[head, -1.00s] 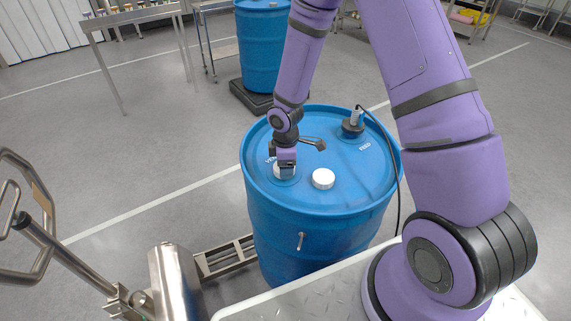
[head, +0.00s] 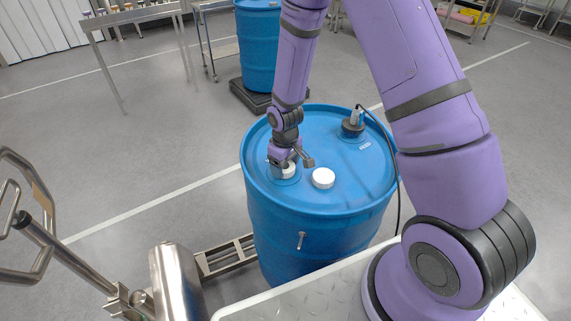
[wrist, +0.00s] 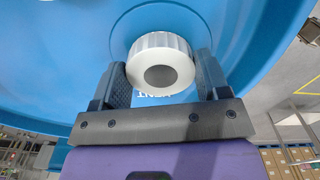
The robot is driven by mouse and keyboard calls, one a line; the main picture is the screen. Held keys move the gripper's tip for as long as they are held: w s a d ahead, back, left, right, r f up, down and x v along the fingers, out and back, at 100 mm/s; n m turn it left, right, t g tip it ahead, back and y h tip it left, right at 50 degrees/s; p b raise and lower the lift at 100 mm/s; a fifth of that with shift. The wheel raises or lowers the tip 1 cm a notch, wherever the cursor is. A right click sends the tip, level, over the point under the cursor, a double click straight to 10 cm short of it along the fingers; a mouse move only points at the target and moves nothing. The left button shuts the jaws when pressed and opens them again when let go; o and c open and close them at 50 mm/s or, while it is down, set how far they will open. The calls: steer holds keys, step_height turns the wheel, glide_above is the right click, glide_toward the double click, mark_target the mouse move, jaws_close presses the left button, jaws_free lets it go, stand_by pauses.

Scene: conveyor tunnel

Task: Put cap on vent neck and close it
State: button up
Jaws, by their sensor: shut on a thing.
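My gripper (head: 283,162) points down over the left part of the blue drum's top (head: 345,203), at the vent position. It is shut on a white ribbed cap (wrist: 160,40), with one dark finger on each side in the wrist view. The cap's end toward the camera has a round grey recess. Part of the cap shows below the fingers in the head view (head: 287,173). The vent neck is hidden by the cap, so I cannot tell how far the cap sits on it. The upside-down VENT lettering (wrist: 154,96) is partly covered.
A second white round cap (head: 323,178) stands on the drum top right of my gripper. A grey fitting (head: 353,124) with a black cable stands at the back right near the FEED label. A steel handle (head: 40,235) stands left; another blue drum (head: 258,50) stands behind.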

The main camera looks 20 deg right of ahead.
steer(key=shift+w+r, duration=0.1)
steer(key=shift+w, duration=0.15)
steer(key=m, duration=0.3)
steer(key=shift+a, duration=0.15)
steer(key=o, duration=0.8)
steer(key=shift+m, duration=0.4)
steer(key=o, duration=0.3)
steer(key=shift+o, duration=0.3)
steer(key=shift+s, duration=0.1)
step_height(320, 180, up, 11)
steer(key=shift+f, duration=0.2)
